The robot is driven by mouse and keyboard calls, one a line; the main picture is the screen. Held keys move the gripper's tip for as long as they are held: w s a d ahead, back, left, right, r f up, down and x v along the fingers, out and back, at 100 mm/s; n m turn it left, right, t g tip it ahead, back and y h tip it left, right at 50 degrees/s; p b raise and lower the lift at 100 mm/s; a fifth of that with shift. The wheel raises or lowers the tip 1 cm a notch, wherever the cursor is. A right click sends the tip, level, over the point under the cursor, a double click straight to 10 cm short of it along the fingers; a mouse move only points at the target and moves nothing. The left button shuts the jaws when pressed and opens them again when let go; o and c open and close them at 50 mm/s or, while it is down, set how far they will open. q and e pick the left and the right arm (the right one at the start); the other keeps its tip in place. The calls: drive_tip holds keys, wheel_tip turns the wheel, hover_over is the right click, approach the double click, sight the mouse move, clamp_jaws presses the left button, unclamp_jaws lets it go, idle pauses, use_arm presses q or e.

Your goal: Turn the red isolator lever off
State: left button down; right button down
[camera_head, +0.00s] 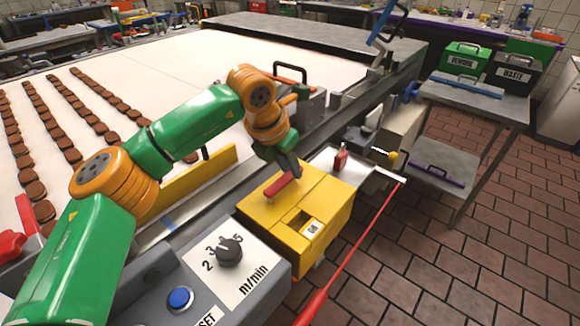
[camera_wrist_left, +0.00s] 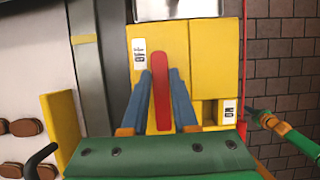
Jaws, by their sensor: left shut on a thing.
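The yellow isolator box (camera_head: 325,200) stands beside the conveyor, with a small window label (camera_head: 313,229) that seems to read ON. Its red lever (camera_head: 279,187) lies across the top. In the left wrist view the lever (camera_wrist_left: 160,95) points nearly straight up the picture over the yellow face (camera_wrist_left: 206,60). My left gripper (camera_head: 287,168) is over the box and shut on the lever; its blue-grey fingers (camera_wrist_left: 161,84) stand on both sides of it. A green and orange arm part, seemingly my right arm, shows at the wrist view's right edge; its gripper is unclear.
A grey panel with a speed knob (camera_head: 229,252) and blue button (camera_head: 180,299) is in front of the box. A red cord (camera_head: 359,237) runs past its right side. A yellow guard (camera_head: 190,183) stands left. Brown biscuits lie in rows on the white belt (camera_head: 170,60).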

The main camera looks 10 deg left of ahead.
sight(280, 182)
use_arm(q)
drive_tip(key=c, duration=0.7)
unclamp_jaws()
drive_tip(key=shift+a, duration=0.1)
drive_tip(key=b+v, duration=0.1)
drive_tip(key=v, duration=0.6)
drive_tip(key=shift+r, duration=0.1)
